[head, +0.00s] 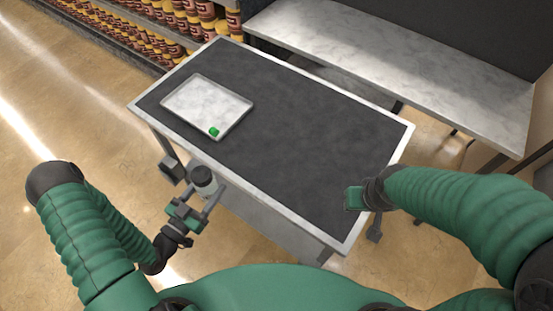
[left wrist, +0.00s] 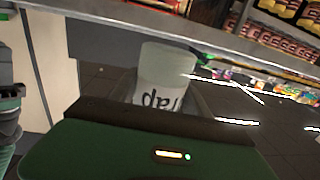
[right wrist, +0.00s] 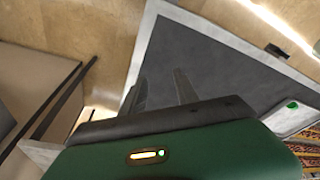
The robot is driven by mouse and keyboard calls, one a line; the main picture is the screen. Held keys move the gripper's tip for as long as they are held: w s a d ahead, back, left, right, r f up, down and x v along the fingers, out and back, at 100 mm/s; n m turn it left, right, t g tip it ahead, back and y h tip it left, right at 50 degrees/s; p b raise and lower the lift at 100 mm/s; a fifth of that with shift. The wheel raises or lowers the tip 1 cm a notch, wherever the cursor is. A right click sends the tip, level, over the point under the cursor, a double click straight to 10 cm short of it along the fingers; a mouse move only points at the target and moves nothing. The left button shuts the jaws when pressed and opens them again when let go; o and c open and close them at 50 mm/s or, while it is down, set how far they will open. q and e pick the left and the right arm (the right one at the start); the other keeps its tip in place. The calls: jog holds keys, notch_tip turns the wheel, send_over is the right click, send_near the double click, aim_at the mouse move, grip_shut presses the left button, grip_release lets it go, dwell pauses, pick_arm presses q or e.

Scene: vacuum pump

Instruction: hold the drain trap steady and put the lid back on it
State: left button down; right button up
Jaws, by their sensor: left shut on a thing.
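The drain trap (head: 203,182) is a small pale, translucent cup. My left gripper (head: 204,194) is shut on it and holds it off the table, just outside the near left edge. In the left wrist view the trap (left wrist: 165,72) sits between the fingers, with part of its lettering showing upside down. A small green piece, seemingly the lid (head: 214,132), lies on the tray (head: 178,97) near its front right corner; it also shows in the right wrist view (right wrist: 293,104). My right gripper (right wrist: 160,90) is open and empty above the table's right end, far from the lid.
The dark table top (head: 285,130) with its pale rim is clear except for the tray. A marble-topped bench (head: 400,60) stands behind it. Shelves of jars (head: 150,40) line the back left. The floor is open at left.

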pick_arm(q)
jog(key=shift+s+a, duration=0.1)
jog(key=shift+a, duration=0.1)
pick_arm(e)
jog(key=shift+s+a+r, duration=0.1)
jog(key=shift+s+a, duration=0.05)
jog(key=shift+a, duration=0.3)
jog(key=shift+o, duration=0.8)
jog(key=shift+s+a+r, duration=0.1)
jog(key=shift+a, duration=0.15)
jog(key=o, duration=0.6)
jog(key=shift+d+r+p, duration=0.2)
jog(key=shift+d+p, duration=0.2)
jog(key=shift+d, duration=0.35)
pick_arm(q)
jog(key=s+d+r+m+g+h, duration=0.1)
jog(key=s+d+r, duration=0.1)
jog(key=d, duration=0.6)
jog(key=s+d+r+m+g+h, duration=0.1)
jog(key=s+d+r+h, duration=0.1)
jog(key=d, duration=0.6)
jog(key=shift+s+m+p, duration=0.3)
jog(key=shift+s, duration=0.2)
pick_arm(e)
jog(key=shift+o, duration=0.2)
jog(key=shift+a+r, duration=0.3)
jog(key=shift+r, duration=0.1)
